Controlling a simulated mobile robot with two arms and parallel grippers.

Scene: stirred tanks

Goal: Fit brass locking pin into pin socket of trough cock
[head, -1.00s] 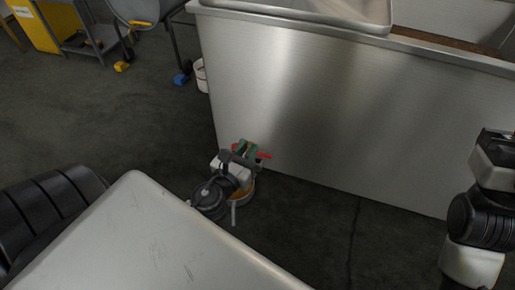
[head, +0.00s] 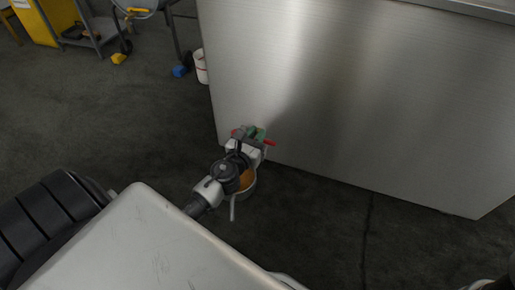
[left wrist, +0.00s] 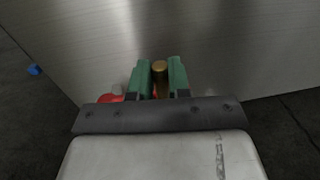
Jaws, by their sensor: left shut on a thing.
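My left gripper (head: 255,133) has green fingers and is low in front of the steel trough wall. In the left wrist view, its fingers (left wrist: 160,82) are shut on the brass locking pin (left wrist: 160,68), whose rounded top shows between them. The trough cock is mostly hidden behind my gripper and wrist. Its red part (head: 269,142) sticks out to the right of the fingers, and red also shows in the left wrist view (left wrist: 108,97). The pin socket is hidden, so I cannot tell whether the pin touches it. My right gripper is not in view.
The steel trough (head: 350,110) fills the upper right. A white bucket (head: 202,66) and a wheeled cart (head: 95,32) are at the back left.

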